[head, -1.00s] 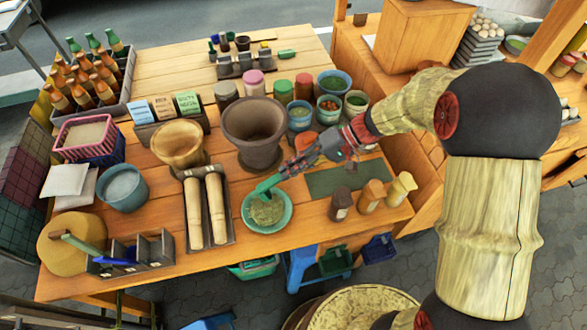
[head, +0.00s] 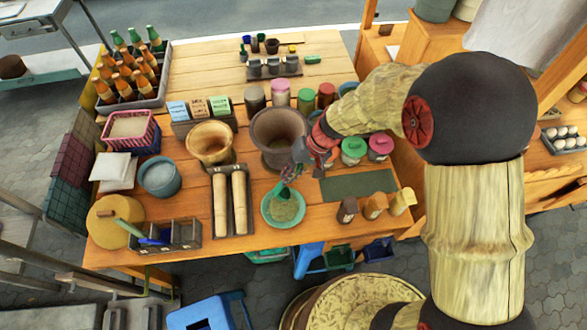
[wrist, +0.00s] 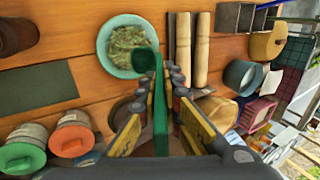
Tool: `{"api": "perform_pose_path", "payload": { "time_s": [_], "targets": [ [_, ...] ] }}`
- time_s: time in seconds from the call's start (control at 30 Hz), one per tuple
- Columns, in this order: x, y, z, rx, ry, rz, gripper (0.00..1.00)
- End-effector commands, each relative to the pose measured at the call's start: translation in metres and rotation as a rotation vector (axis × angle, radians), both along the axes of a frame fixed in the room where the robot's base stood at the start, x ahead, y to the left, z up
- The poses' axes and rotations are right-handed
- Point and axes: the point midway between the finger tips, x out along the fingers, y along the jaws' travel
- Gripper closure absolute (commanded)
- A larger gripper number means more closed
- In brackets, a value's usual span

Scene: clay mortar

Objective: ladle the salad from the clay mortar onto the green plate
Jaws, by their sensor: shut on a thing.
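The green plate (head: 267,219) lies on the table in front of the clay mortar, with chopped green salad (head: 285,207) on it; the plate also shows in the wrist view (wrist: 104,59). The brown clay mortar (head: 277,122) stands behind the plate; its inside is not clear to me. My gripper (head: 291,176) is shut on the green ladle (wrist: 160,105), holding it by the handle. In the wrist view the ladle's bowl (wrist: 144,61) is over the plate's edge beside the salad. In the head view the ladle (head: 284,189) hangs at the plate's far side. I cannot tell whether it touches.
A wooden mortar (head: 209,142) and two pestles (head: 221,206) in a holder stand left of the plate. Lidded jars (head: 353,150) stand right of the clay mortar. Small bottles (head: 375,205) stand near the front edge. A dark green mat (head: 352,186) is bare.

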Motion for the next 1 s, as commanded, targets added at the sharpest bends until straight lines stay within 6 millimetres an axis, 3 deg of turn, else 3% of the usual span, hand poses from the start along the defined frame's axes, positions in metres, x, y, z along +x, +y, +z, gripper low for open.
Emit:
{"api": "perform_pose_path", "payload": {
  "time_s": [0.2,1.0],
  "targets": [
    [-0.005,0.015,0.005,-0.105,-0.025,0.007,1.0],
    [-0.011,0.04,0.001,-0.332,-0.076,0.004,1.0]
  ]
}}
